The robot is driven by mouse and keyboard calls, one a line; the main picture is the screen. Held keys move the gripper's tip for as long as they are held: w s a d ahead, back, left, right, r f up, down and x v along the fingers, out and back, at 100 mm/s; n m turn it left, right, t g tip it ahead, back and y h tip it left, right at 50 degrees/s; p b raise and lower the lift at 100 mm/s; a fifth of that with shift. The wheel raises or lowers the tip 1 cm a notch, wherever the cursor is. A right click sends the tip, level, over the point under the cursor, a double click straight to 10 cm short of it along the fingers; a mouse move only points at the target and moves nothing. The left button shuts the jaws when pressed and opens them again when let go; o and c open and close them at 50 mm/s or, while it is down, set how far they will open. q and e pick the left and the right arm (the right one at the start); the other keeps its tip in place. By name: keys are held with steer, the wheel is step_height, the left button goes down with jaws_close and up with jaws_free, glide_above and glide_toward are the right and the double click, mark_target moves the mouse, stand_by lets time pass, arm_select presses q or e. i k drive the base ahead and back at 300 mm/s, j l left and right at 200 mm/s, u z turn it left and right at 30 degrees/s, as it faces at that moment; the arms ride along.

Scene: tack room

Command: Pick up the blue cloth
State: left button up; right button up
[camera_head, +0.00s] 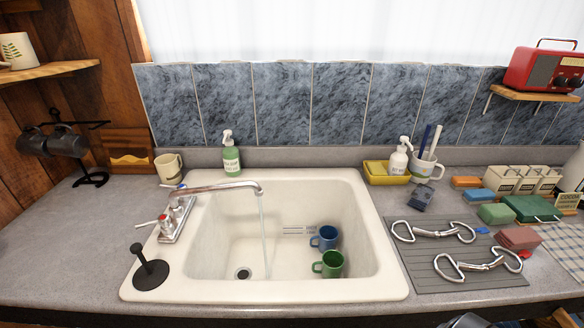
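A small dark blue folded item (420,197), which looks like a cloth, lies on the counter behind the grey ribbed mat, right of the sink. A lighter blue block (481,195) lies farther right, between an orange block (466,182) and a green one (497,213); I cannot tell whether it is cloth or sponge. A reddish folded stack (519,240) lies at the mat's right edge. Neither of my grippers can be made out in the head view. Dark shapes at the bottom right edge are too cut off to identify.
The white sink (160,284) holds a blue mug (325,238) and a green mug (330,264), with the faucet (215,188) running. Metal bits (435,231) lie on the mat (425,277). A pump bottle (399,157) and brush mug (425,169) stand behind. The left counter is mostly clear.

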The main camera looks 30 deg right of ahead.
mark_target(419, 200)
steer(key=z, duration=2.1)
